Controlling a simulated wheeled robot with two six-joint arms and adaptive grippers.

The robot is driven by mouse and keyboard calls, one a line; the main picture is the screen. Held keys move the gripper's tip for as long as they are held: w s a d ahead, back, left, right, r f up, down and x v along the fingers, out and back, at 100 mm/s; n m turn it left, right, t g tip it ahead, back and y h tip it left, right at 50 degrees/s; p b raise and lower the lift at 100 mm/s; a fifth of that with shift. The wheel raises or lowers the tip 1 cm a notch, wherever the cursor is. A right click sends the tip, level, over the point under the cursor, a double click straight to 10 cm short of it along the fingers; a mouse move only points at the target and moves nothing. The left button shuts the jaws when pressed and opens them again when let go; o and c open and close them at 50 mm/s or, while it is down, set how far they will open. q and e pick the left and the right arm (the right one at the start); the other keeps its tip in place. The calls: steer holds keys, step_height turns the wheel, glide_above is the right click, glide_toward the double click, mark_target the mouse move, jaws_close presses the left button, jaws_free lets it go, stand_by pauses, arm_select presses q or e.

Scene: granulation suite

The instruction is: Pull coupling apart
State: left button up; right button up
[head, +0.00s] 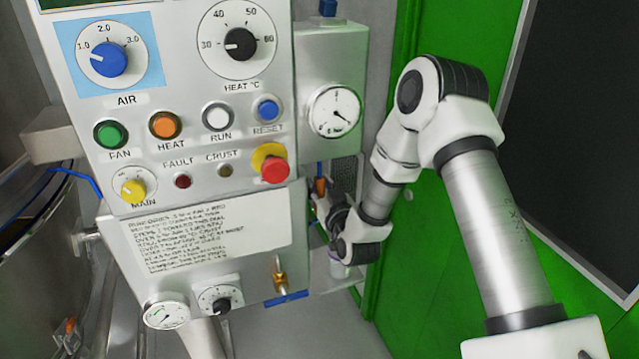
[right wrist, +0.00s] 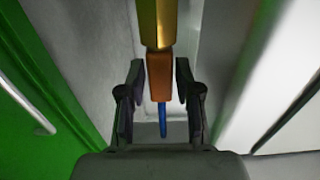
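The coupling shows in the right wrist view as an orange sleeve (right wrist: 159,66) joined to a yellow brass-like body (right wrist: 157,22), with a blue hose (right wrist: 162,120) coming out of the sleeve's other end. In the head view the orange sleeve (head: 320,187) is small, just right of the control panel, below a short blue hose (head: 319,170). My right gripper (right wrist: 160,75) is open, its fingertips either side of the orange sleeve with a narrow gap each side. In the head view my right gripper (head: 326,208) is partly hidden by its own wrist. My left gripper is out of view.
The control panel (head: 200,110) with knobs and buttons stands close left of my right gripper. A grey box with a gauge (head: 334,110) is above it. A green wall (head: 405,260) is to the right. A brass valve with a blue handle (head: 285,298) is below the panel.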

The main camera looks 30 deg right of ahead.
mark_target(320, 177)
steer(key=shift+w, duration=0.25)
jaws_close()
step_height(320, 177, up, 5)
steer(key=p, duration=0.3)
steer(key=shift+f, duration=0.2)
steer(key=shift+d+f, duration=0.1)
jaws_free()
